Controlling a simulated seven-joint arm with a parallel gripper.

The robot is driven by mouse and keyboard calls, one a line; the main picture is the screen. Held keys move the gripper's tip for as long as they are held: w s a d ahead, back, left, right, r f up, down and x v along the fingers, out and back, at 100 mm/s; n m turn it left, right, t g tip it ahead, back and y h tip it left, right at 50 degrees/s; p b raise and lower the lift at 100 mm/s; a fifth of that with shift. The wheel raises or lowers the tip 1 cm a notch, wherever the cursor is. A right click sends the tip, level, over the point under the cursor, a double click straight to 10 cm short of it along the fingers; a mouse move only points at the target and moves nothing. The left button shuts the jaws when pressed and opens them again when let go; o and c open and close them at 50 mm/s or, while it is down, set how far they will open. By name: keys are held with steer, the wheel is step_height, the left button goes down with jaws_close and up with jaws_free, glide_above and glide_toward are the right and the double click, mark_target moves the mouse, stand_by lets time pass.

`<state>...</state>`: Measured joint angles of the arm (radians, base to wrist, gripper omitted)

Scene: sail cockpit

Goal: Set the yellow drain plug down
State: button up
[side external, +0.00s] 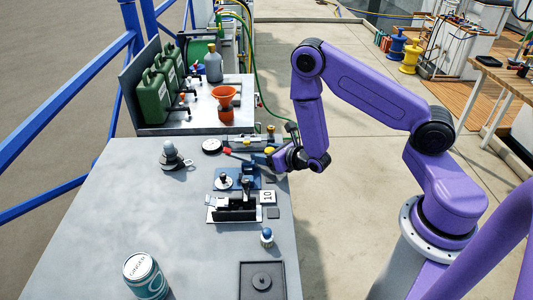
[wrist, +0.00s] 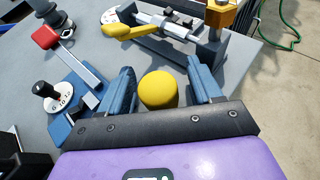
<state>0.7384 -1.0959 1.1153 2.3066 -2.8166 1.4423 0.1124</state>
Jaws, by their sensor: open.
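The yellow drain plug (wrist: 158,90) shows in the wrist view as a rounded yellow top between the two blue fingers of my gripper (wrist: 160,84). The fingers are open, with a visible gap between each of them and the plug. The plug's lower part is hidden behind the gripper's dark front edge, so I cannot tell what it rests on. In the side view my gripper (side external: 277,160) is low at the right edge of the grey table (side external: 130,215), and the plug cannot be made out clearly there.
A rail fixture with a yellow handle (wrist: 128,31) lies just beyond my gripper. A blue base with a white dial (wrist: 54,98) and a red-ended lever (wrist: 46,38) are at left. A black tray (side external: 246,286) and a can (side external: 146,275) stand nearer the front. The table's left part is clear.

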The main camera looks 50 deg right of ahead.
steer(key=shift+v, duration=3.8)
steer(key=s+d+r+m+g+h, duration=0.25)
steer(key=d+r+m+h, duration=0.2)
steer(key=r+m, duration=0.25)
steer(key=s+d+r+m+g+h, duration=0.2)
steer(key=s+d+r+m+h, duration=0.1)
steer(key=r+m+h, duration=0.4)
steer(key=s+a+r+m+g+y, duration=0.1)
steer(key=s+a+m+g+y, duration=0.3)
steer(key=s, duration=0.6)
steer(key=s+a+r+m+g+y, duration=0.1)
steer(key=s+a+m+g+y, duration=0.4)
steer(key=s+a+y, duration=0.3)
steer(key=shift+s+a, duration=0.95)
steer(key=shift+s, duration=0.2)
